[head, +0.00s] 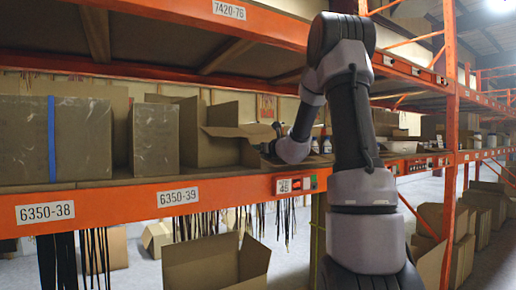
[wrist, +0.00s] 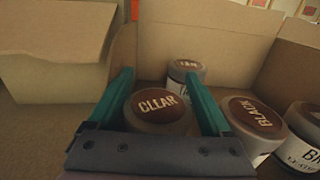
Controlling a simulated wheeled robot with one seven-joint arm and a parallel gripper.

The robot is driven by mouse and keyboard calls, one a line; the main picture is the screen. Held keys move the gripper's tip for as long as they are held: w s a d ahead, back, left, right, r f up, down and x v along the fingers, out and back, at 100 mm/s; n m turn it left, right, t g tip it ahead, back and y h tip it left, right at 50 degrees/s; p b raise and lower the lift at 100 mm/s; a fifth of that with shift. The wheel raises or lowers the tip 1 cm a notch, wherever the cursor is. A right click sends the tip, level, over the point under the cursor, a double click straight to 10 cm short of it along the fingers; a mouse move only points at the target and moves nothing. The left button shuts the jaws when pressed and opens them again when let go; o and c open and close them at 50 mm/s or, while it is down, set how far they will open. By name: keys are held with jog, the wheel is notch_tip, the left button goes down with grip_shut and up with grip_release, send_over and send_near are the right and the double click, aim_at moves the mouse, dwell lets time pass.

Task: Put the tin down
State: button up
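A tin with a brown lid marked CLEAR (wrist: 160,104) sits between the two teal fingers of my gripper (wrist: 157,78) in the wrist view. The fingers lie close against both sides of it, so the gripper looks shut on it. The tin looks upright; its base is hidden by the gripper, so I cannot tell whether it touches the cardboard below. In the head view my gripper (head: 277,138) is at the shelf, just right of an open cardboard box (head: 222,120); the held tin cannot be made out there.
A similar tin (wrist: 187,70) stands just beyond the held one. A tin marked BLACK (wrist: 256,122) and another dark-labelled tin (wrist: 303,135) stand to the right. Cardboard walls (wrist: 210,35) rise behind. A cardboard box (wrist: 55,60) is at left, with bare cardboard surface (wrist: 45,135) in front.

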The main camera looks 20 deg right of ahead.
jog(key=shift+r, duration=0.1)
jog(key=v, duration=0.7)
jog(key=r+v, duration=0.1)
jog(key=v, duration=0.3)
jog(key=shift+s+a, duration=0.1)
jog(key=shift+s, duration=0.25)
jog(key=s+a+f+n+g+y, duration=0.2)
jog(key=s+a+n+g+y, duration=0.45)
jog(key=s+a+n, duration=0.9)
jog(key=s+d+f+n+g+h, duration=0.1)
jog(key=s+f+n+g+h, duration=0.3)
jog(key=s+n+h, duration=0.4)
jog(key=s+f+n, duration=0.1)
jog(key=s+n, duration=0.5)
jog(key=shift+s, duration=0.15)
jog(key=shift+d+f, duration=0.1)
jog(key=shift+f, duration=0.05)
